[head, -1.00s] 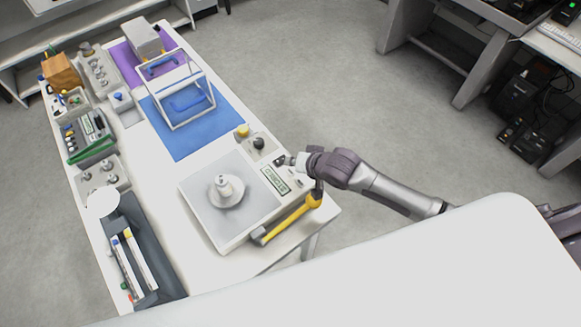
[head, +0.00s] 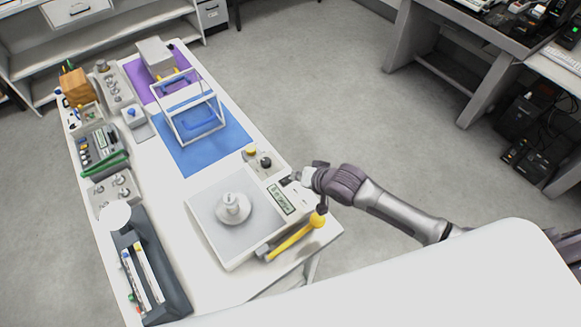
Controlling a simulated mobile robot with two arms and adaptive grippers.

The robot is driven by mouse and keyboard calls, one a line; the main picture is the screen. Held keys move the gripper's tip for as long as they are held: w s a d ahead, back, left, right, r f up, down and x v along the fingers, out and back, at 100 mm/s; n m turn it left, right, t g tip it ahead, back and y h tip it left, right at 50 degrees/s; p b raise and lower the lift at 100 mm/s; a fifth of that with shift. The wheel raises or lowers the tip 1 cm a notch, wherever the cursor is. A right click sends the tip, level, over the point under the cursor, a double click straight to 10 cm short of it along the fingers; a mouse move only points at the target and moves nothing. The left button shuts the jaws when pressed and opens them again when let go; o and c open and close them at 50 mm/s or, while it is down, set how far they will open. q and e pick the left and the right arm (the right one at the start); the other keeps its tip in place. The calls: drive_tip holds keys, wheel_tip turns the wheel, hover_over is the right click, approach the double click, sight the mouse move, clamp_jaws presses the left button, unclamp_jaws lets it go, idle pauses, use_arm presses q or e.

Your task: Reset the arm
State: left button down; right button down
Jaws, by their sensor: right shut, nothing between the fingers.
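My right arm reaches in from the right, and my right gripper (head: 292,181) is at the right edge of the scale, beside its display panel. It is shut with nothing in it. The scale (head: 205,232) stands at the near end of the white table. A metal weight (head: 232,203) stands on a round dish (head: 246,213) on its plate. The scale's display (head: 281,199) faces up, just left of and below the gripper. My left gripper is not in view.
A yellow-headed hammer (head: 296,237) lies along the scale's near right side. A blue mat (head: 222,151) bears a white frame (head: 166,130). A purple mat (head: 142,91) bears a grey box (head: 155,56). Trays line the left edge. Floor right of the table is clear.

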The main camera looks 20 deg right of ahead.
drive_tip(key=shift+s+a, duration=0.15)
drive_tip(key=shift+s, duration=0.05)
drive_tip(key=s+a+r+n+g, duration=0.1)
drive_tip(key=s+a+r+n, duration=0.15)
drive_tip(key=s, duration=0.55)
drive_tip(key=s+d+r+n+g+h, duration=0.2)
drive_tip(key=s+d, duration=0.2)
drive_tip(key=s, duration=0.4)
drive_tip(key=s+d+r+n+g+h, duration=0.15)
drive_tip(key=s+d, duration=0.25)
drive_tip(key=s, duration=0.5)
wheel_tip(320, 180, down, 30)
drive_tip(key=f+g+b, duration=0.1)
drive_tip(key=b, duration=0.6)
drive_tip(key=s+d+f+g+b, duration=0.1)
drive_tip(key=s+f+b, duration=0.2)
drive_tip(key=s+f, duration=0.5)
drive_tip(key=s+d+f+b, duration=0.2)
drive_tip(key=s+f+b, duration=0.2)
drive_tip(key=s+f, duration=0.5)
wheel_tip(320, 180, down, 8)
drive_tip(key=shift+s+r+g, duration=0.1)
drive_tip(key=shift+s+g, duration=0.15)
drive_tip(key=shift+g, duration=0.1)
